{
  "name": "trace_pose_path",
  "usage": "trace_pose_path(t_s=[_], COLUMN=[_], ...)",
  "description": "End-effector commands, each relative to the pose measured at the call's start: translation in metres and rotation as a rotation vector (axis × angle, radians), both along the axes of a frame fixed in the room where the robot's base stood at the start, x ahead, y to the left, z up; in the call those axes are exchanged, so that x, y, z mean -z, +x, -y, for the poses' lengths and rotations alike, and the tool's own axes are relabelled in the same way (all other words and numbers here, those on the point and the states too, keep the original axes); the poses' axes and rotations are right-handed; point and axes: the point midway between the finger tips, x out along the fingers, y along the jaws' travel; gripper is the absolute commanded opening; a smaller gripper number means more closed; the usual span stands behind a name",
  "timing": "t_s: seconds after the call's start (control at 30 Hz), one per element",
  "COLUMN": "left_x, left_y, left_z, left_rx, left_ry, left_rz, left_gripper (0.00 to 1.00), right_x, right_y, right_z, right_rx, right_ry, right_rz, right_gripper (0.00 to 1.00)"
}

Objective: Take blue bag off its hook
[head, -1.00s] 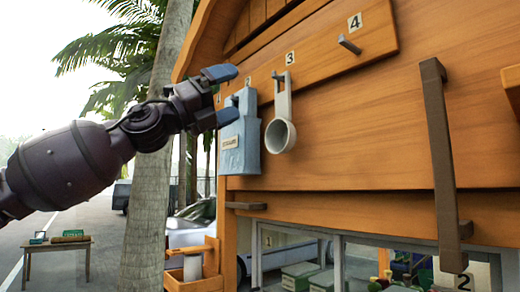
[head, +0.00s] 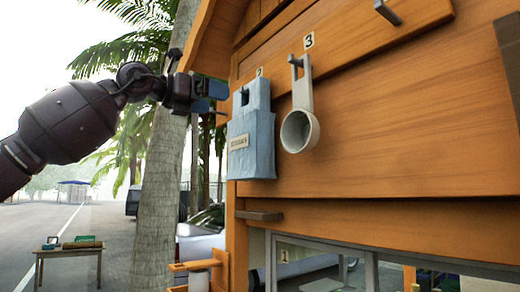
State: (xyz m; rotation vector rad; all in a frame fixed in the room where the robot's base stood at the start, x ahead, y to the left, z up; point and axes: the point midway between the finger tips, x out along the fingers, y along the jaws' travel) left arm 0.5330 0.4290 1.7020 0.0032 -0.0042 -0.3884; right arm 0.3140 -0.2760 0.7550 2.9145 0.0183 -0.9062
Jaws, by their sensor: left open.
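The blue bag (head: 251,140) hangs flat against the wooden wall on the hook (head: 243,95) under the number 2 label. It has a small pale label on its front. My left gripper (head: 213,98) is open and empty, just left of the bag's top and apart from it in the picture. One blue fingertip shows beside the wall's edge. My right gripper is out of view.
A grey-white ladle (head: 299,130) hangs on the hook under number 3, close right of the bag. Another hook (head: 386,12) sticks out farther right. A small ledge (head: 259,215) juts out below the bag. A palm trunk (head: 160,165) stands behind at left.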

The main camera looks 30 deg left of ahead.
Motion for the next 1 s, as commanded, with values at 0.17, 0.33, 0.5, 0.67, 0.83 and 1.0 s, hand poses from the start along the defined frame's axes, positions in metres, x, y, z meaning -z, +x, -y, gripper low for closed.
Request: trace_pose_path(t_s=[0.17,0.33,0.5,0.67,0.83,1.0], left_x=[0.0,-0.001,-0.001,-0.002,-0.004,-0.003], left_y=[0.018,0.039,0.049,0.058,0.075,0.092], left_z=[0.009,0.019,0.023,0.03,0.044,0.049], left_rx=[0.004,0.004,0.004,0.005,0.006,0.005], left_ry=[-0.002,-0.002,-0.002,-0.002,-0.001,-0.002], left_rz=[-0.009,-0.007,-0.006,-0.006,-0.005,-0.005], left_gripper=[1.0,1.0,1.0,1.0,1.0,1.0], right_x=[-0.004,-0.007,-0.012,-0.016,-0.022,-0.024], right_y=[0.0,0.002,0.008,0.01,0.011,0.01], right_z=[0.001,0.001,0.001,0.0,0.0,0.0], right_rx=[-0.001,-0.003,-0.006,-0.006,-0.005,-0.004], right_ry=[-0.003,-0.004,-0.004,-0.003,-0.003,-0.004], right_rz=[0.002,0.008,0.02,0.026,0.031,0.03], right_gripper=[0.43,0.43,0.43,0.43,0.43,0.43])
